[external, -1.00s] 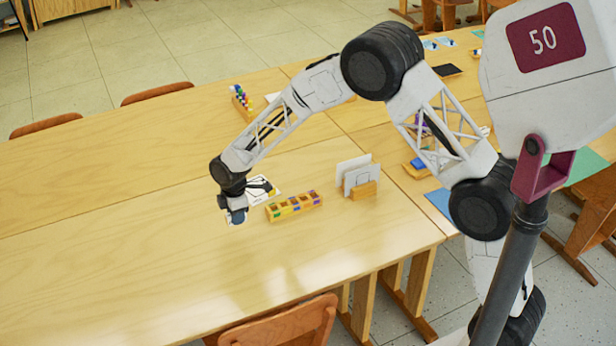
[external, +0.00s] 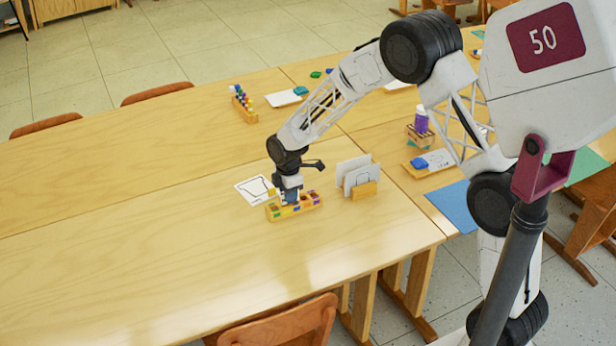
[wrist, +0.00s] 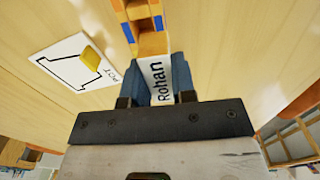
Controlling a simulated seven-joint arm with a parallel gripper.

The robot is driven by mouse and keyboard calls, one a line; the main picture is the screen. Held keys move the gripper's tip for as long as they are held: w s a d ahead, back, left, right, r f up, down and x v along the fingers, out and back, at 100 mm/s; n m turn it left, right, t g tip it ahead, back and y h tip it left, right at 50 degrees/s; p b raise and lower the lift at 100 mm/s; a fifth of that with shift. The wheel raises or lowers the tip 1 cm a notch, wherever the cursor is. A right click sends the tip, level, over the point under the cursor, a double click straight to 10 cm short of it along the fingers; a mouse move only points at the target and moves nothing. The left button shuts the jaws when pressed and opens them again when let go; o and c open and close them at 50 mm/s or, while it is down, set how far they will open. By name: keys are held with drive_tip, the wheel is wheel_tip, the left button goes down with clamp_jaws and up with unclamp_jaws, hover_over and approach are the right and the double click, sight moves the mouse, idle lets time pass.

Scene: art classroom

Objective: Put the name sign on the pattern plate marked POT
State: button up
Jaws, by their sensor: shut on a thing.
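The name sign (wrist: 158,82) is a white strip reading "Rohan". In the wrist view my gripper (wrist: 160,78) is shut on it, with blue fingers on both sides. The pattern plate marked POT (wrist: 72,72) is a white card with a black pot outline, left of my gripper in the wrist view; a yellow piece (wrist: 91,58) lies on it. In the external view the plate (external: 252,190) lies flat on the table, just left of and behind my gripper (external: 291,199). My gripper points down at the wooden compartment box; whether the sign touches the box cannot be told.
The wooden box (external: 312,202) has coloured marks and several compartments. A wooden stand with white cards (external: 363,189) is to its right. A rack of coloured pieces (external: 243,105) stands farther back. The table left and in front is clear.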

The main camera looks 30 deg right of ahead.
drive_tip(key=shift+w, duration=0.15)
hover_over(257, 189)
drive_tip(key=shift+f, duration=0.75)
idle(0.4)
drive_tip(key=shift+f, duration=1.75)
drive_tip(key=shift+f, duration=0.2)
drive_tip(key=o, duration=0.9)
drive_tip(key=shift+r, duration=0.2)
wheel_tip(257, 189, up, 12)
